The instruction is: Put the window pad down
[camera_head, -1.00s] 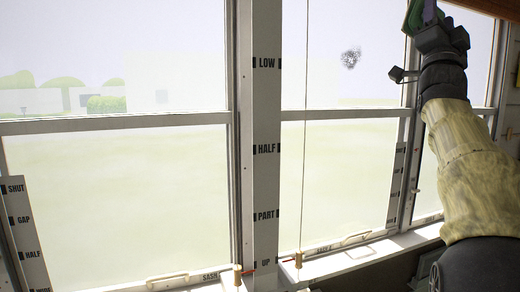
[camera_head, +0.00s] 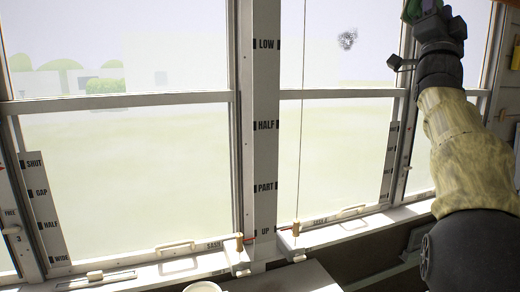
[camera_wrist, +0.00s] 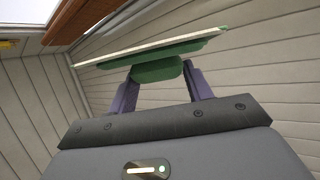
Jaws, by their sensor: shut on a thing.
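My gripper (camera_wrist: 158,80) is shut on the green grip of the window pad (camera_wrist: 155,49), seen edge-on in the wrist view with a pale face on its far side. In the head view my gripper (camera_head: 424,12) is raised at the top right, and only a bit of the green pad (camera_head: 412,9) shows there; the rest is cut off by the picture's top edge. The pad is held up in the air, in front of the right-hand window.
Sash windows with a white sill (camera_head: 180,268) span the view. A post (camera_head: 265,150) carries the marks LOW, HALF, PART and UP. A pale surface (camera_head: 285,280) and a white round container (camera_head: 203,287) show at the bottom edge. Wooden knobs (camera_head: 239,241) stand at the sill.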

